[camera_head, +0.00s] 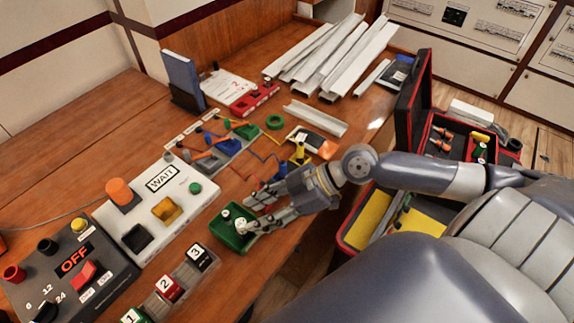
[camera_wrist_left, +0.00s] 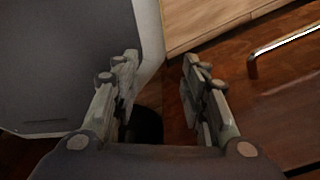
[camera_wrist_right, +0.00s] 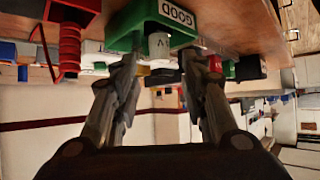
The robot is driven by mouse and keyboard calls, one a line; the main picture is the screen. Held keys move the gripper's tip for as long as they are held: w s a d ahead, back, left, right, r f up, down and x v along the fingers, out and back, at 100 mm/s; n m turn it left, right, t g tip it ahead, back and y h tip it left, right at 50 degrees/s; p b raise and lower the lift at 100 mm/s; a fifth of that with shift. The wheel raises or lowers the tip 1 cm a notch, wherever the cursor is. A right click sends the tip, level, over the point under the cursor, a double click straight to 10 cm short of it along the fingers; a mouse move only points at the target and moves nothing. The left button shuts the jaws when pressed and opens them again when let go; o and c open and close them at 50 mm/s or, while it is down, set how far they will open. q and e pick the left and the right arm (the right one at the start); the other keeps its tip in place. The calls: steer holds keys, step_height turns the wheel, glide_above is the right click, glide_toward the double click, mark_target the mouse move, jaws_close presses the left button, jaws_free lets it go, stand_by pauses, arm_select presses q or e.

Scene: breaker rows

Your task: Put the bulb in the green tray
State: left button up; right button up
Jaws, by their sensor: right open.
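The green tray (camera_head: 231,240) stands near the front edge of the wooden bench; in the right wrist view the tray (camera_wrist_right: 128,25) appears upside down with a "GOOD" label. A small whitish piece that looks like the bulb (camera_head: 241,225) is at the tray, by my right fingertips. It shows as a pale cylinder with dark marks in the right wrist view (camera_wrist_right: 159,42), beyond the open fingers. My right gripper (camera_head: 254,214) is open at the tray's right side. My left gripper (camera_wrist_left: 158,80) is open and empty, outside the head view.
Numbered blocks (camera_head: 168,288) and the WAIT panel (camera_head: 150,216) lie left of the tray. A grey rack with coloured levers (camera_head: 214,150) is behind it. White channels (camera_head: 325,55) lie at the back. A red-edged open case (camera_head: 440,130) stands right of the bench.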

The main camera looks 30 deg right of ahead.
steer(key=p+v, duration=0.2)
steer(key=v, duration=0.6)
steer(key=shift+d+r+p, duration=0.2)
steer(key=shift+r+p, duration=0.05)
steer(key=shift+p, duration=0.1)
steer(key=shift+s, duration=0.15)
stand_by(0.4)
